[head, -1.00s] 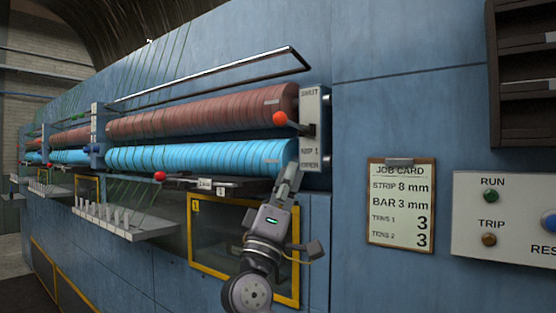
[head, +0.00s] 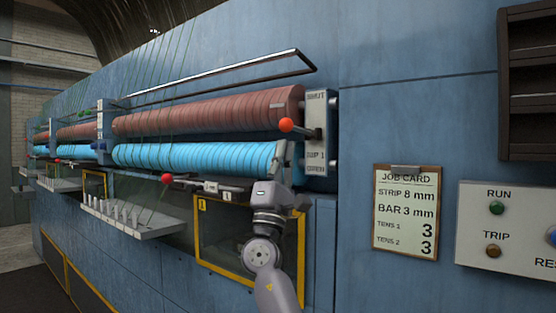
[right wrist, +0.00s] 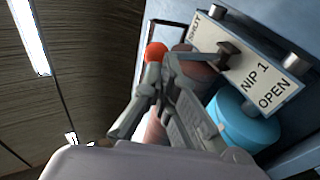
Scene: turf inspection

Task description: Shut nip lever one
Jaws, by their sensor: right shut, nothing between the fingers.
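The nip lever one ends in an orange-red knob (head: 286,124). Its arm reaches left and slightly up from a pivot on the white NIP 1 plate (head: 317,108), marked SHUT at the top and OPEN at the bottom. The knob (right wrist: 157,52) and plate (right wrist: 250,62) also show in the right wrist view. My right gripper (head: 281,150) is shut and empty, upright just below the knob in the head view. In the right wrist view its fingertips (right wrist: 160,70) appear close to the knob; I cannot tell whether they touch. My left gripper is out of view.
Brown rollers (head: 210,110) and blue rollers (head: 195,156) lie left of the plate. A thin rail (head: 225,70) runs above them. A job card (head: 405,212) and button panel (head: 510,225) are on the blue wall to the right. A pin shelf (head: 130,220) juts out at left.

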